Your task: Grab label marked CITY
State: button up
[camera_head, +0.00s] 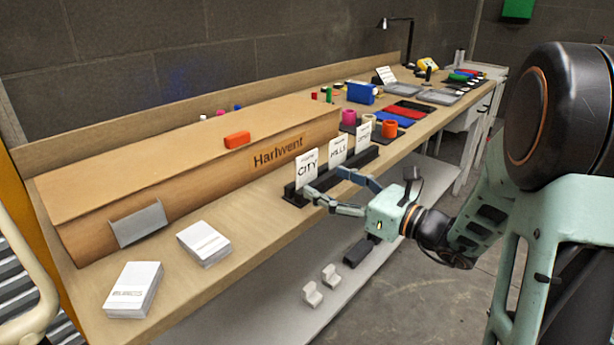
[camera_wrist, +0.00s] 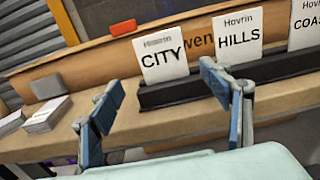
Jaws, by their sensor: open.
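The white label marked CITY (camera_head: 307,169) stands upright in the left slot of a black holder (camera_head: 379,158) near the front edge of the bench. In the wrist view the CITY label (camera_wrist: 161,58) is ahead of my gripper, above and between its fingers in the picture. My gripper (camera_head: 322,184) is open and empty, its two fingers spread in front of the holder. The wrist view shows my gripper's fingers (camera_wrist: 160,115) apart, the right one partly below the HILLS label. I cannot tell whether a finger touches the holder.
The HILLS label (camera_head: 337,150) and a third label (camera_head: 363,135) stand right of CITY in the same holder. A long brown box marked Harlwent (camera_head: 200,165) lies behind. White card stacks (camera_head: 134,288) lie at the front left. A lower shelf (camera_head: 270,300) runs below the bench.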

aim_at(308, 170)
jog(key=x, duration=0.3)
jog(key=b+x, duration=0.1)
jog(key=x, duration=0.1)
jog(key=shift+w+r, duration=0.3)
jog(key=shift+w, duration=0.05)
jog(key=shift+c, duration=0.4)
jog(key=c, duration=0.8)
